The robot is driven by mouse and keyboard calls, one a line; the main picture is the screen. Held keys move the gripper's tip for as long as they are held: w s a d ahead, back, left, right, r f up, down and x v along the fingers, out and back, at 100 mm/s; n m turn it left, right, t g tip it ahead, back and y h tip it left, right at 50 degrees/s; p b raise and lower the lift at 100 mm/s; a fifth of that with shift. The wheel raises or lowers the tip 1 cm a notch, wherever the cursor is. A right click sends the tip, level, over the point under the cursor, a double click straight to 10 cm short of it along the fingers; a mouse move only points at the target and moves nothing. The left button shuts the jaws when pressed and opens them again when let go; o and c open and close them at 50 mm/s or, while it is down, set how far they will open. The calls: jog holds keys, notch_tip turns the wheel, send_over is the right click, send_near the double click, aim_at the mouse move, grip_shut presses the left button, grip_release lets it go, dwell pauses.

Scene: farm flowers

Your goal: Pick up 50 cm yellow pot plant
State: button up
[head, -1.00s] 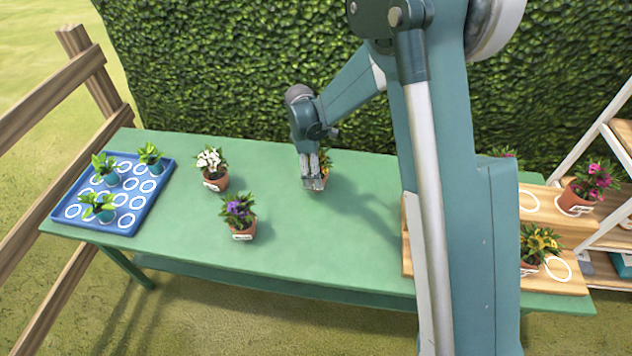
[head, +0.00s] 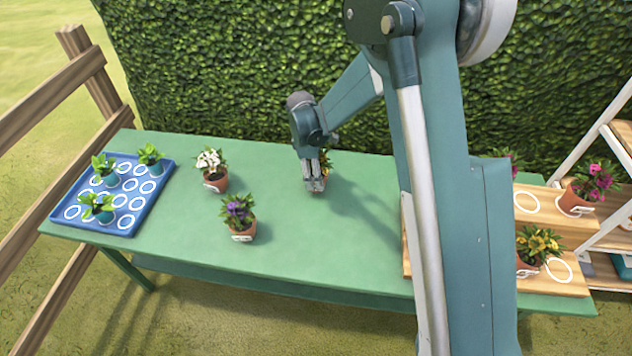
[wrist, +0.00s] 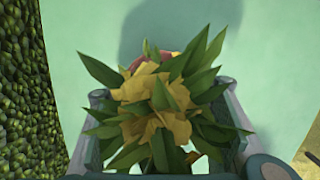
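A potted plant with yellow flowers (wrist: 155,105) fills the middle of the wrist view, with a small pink patch behind the blooms. In the head view its leaves (head: 331,140) show behind my gripper, near the table's back middle. My gripper (head: 316,188) points down over this plant. In the wrist view its two fingers stand wide apart on either side of the foliage. The pot is mostly hidden, so contact with it is not visible. Another yellow-flowered pot plant (head: 538,246) stands on the wooden stand at the right.
On the green table (head: 300,250) stand a white-flowered pot (head: 211,168) and a purple-flowered pot (head: 240,215). A blue tray (head: 135,222) holds several seedlings at the left. A pink-flowered pot (head: 592,187) is at the right. A hedge (head: 230,70) rises behind the table.

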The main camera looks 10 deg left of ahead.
jog(key=shift+c, duration=1.4)
jog(key=shift+r, duration=0.15)
jog(key=shift+r+p, duration=0.8)
jog(key=shift+r, duration=4.1)
